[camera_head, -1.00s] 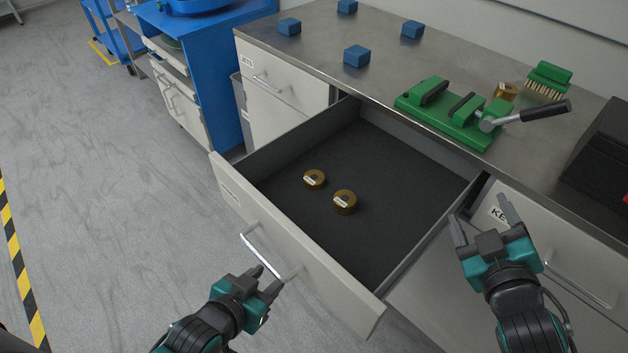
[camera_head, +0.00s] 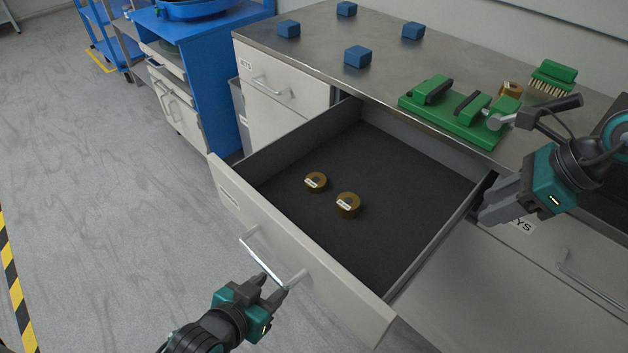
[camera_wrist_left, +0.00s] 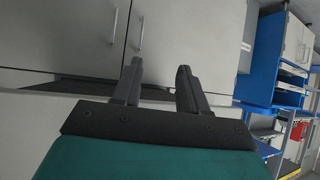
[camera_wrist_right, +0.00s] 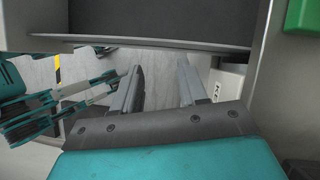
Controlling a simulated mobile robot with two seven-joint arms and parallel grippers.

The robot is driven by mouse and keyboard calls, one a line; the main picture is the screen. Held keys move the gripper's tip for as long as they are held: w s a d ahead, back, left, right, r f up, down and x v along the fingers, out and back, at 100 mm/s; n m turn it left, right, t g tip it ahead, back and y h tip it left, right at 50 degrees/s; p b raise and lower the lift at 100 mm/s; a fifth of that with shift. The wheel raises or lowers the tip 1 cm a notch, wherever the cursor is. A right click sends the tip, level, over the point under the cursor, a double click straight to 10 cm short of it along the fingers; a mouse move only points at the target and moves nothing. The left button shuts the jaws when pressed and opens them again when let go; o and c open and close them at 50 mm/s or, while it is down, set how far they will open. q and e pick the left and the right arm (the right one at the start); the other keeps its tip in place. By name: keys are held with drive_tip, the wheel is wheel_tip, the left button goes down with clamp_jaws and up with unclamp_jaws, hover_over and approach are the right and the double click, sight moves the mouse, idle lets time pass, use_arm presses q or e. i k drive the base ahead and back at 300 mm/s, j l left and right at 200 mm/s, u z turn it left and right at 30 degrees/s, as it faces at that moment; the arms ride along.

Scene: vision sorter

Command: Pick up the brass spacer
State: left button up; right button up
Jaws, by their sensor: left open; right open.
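Two brass spacers lie in the open drawer, one (camera_head: 316,182) a little left of and behind the other (camera_head: 348,205). Each is a short ring with a small white label. A third brass ring (camera_head: 511,90) sits on the bench behind the green fixture, partly hidden. My left gripper (camera_head: 272,287) is open and empty outside the drawer, just below its handle; its fingers show in the left wrist view (camera_wrist_left: 160,85).
The open drawer (camera_head: 300,268) juts out from the steel bench (camera_head: 335,45). A green clamp fixture (camera_head: 455,112), a green brush (camera_head: 553,76) and several blue blocks (camera_head: 358,56) stand on the bench. The drawer floor around the spacers is clear.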

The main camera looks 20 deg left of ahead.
sight(315, 183)
drive_tip(key=i+j+z, duration=0.1)
drive_tip(key=j+z, duration=0.15)
drive_tip(key=j, duration=0.75)
drive_tip(key=j+z, duration=0.2)
drive_tip(key=j, duration=0.8)
drive_tip(key=i, duration=0.05)
